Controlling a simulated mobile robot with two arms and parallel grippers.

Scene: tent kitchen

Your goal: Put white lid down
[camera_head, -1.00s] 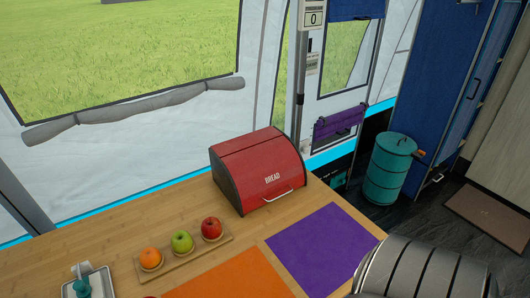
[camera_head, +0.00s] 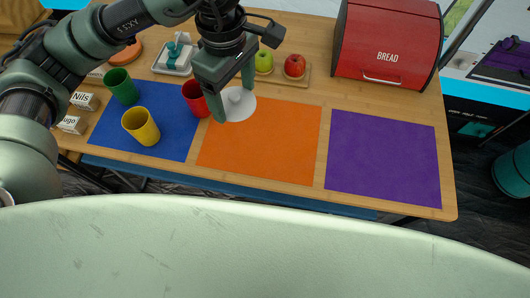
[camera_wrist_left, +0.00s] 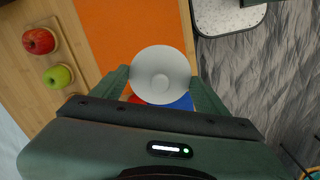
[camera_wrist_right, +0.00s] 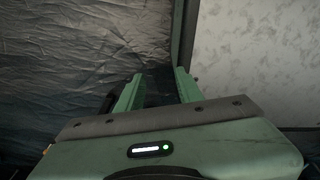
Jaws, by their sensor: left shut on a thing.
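My left gripper (camera_head: 233,96) is shut on the white lid (camera_head: 238,108), a round disc with a small knob. In the head view the lid shows over the upper left corner of the orange mat (camera_head: 270,140), just right of the red cup (camera_head: 196,99). In the left wrist view the lid (camera_wrist_left: 160,62) sits between the fingertips, with red and blue showing beyond it. Its exact height above the table is hard to tell. My right gripper (camera_wrist_right: 158,82) is open and empty in its wrist view and is outside the head view.
A yellow cup (camera_head: 141,127) and a green cup (camera_head: 121,87) stand on the blue mat (camera_head: 172,136). The purple mat (camera_head: 383,155) is bare, and the orange mat is mostly clear. A red bread box (camera_head: 386,40) and a fruit board (camera_head: 306,76) are behind.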

